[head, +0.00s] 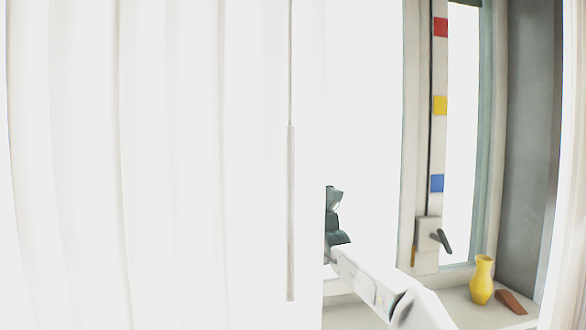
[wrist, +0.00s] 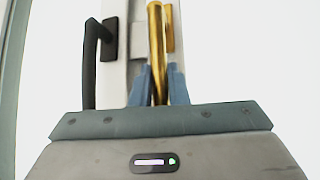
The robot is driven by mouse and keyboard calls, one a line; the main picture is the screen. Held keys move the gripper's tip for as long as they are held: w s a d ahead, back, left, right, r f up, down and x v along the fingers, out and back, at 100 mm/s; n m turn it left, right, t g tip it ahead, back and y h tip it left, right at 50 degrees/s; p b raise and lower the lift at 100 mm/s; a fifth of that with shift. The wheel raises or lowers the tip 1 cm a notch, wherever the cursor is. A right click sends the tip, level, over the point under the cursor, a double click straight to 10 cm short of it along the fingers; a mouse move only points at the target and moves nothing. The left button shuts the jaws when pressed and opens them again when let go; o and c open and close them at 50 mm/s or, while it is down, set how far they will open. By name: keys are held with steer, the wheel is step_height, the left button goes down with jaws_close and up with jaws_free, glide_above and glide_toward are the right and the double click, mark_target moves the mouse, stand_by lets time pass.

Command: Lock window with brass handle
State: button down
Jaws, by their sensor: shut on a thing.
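A brass handle (wrist: 156,45) stands upright in the wrist view, in front of a pale window frame. My gripper (wrist: 160,78) is shut on it, with one blue finger on each side of its lower part. In the head view only a dark part of my gripper's end (head: 334,222) shows at the curtain's edge. The fingertips and the held handle do not show clearly there. The head view also shows a small brass-coloured piece (head: 414,256) low on the window frame (head: 425,130). I cannot tell whether it belongs to the held handle.
A black handle (wrist: 93,55) is beside the brass one; a dark handle (head: 441,241) also shows in the head view. White curtain (head: 165,165) covers the left. A yellow vase (head: 481,280) and a brown wedge-shaped object (head: 511,302) are on the sill (head: 455,300).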

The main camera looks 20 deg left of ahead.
steer(key=shift+a+m, duration=0.1)
steer(key=shift+m, duration=0.3)
steer(key=shift+a, duration=0.1)
steer(key=c, duration=1.4)
jaws_free()
steer(key=shift+s+a, duration=0.1)
steer(key=shift+d+f, duration=0.15)
steer(key=shift+d, duration=0.05)
steer(key=shift+d+f, duration=0.1)
steer(key=shift+f, duration=0.05)
steer(key=b+v, duration=0.3)
steer(key=v, duration=1)
steer(key=shift+s, duration=0.2)
